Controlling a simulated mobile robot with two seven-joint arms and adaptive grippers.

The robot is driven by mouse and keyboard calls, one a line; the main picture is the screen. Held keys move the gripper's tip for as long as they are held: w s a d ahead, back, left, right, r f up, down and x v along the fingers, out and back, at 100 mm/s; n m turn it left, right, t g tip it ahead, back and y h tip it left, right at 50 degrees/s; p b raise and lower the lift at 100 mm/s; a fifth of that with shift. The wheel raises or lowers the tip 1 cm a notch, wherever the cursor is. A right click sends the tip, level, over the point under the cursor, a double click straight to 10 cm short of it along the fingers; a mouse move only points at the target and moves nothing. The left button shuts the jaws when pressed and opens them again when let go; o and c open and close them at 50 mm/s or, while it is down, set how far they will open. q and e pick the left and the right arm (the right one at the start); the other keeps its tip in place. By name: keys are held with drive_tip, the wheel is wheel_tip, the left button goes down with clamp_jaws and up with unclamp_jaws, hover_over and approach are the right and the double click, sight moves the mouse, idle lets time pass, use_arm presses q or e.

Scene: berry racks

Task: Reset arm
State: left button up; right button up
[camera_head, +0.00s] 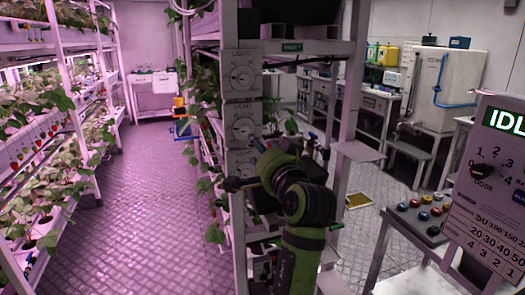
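One green and black arm of mine rises from the bottom, just right of the middle, and bends toward the control column. I take it to be my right arm. Its dark gripper (244,166) is at the left end of the arm, in front of the lower part of the dial column (242,85). The fingers are small and dark against the column, and I cannot tell whether they are open or shut or touch it. I see nothing clearly held. My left gripper is not in view.
Plant racks (75,120) with strawberries line the left side. The aisle floor (130,210) between the racks is clear. A control panel (495,190) reading "IDL" and a button box (425,212) stand close on the right.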

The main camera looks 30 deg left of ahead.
idle(0.5)
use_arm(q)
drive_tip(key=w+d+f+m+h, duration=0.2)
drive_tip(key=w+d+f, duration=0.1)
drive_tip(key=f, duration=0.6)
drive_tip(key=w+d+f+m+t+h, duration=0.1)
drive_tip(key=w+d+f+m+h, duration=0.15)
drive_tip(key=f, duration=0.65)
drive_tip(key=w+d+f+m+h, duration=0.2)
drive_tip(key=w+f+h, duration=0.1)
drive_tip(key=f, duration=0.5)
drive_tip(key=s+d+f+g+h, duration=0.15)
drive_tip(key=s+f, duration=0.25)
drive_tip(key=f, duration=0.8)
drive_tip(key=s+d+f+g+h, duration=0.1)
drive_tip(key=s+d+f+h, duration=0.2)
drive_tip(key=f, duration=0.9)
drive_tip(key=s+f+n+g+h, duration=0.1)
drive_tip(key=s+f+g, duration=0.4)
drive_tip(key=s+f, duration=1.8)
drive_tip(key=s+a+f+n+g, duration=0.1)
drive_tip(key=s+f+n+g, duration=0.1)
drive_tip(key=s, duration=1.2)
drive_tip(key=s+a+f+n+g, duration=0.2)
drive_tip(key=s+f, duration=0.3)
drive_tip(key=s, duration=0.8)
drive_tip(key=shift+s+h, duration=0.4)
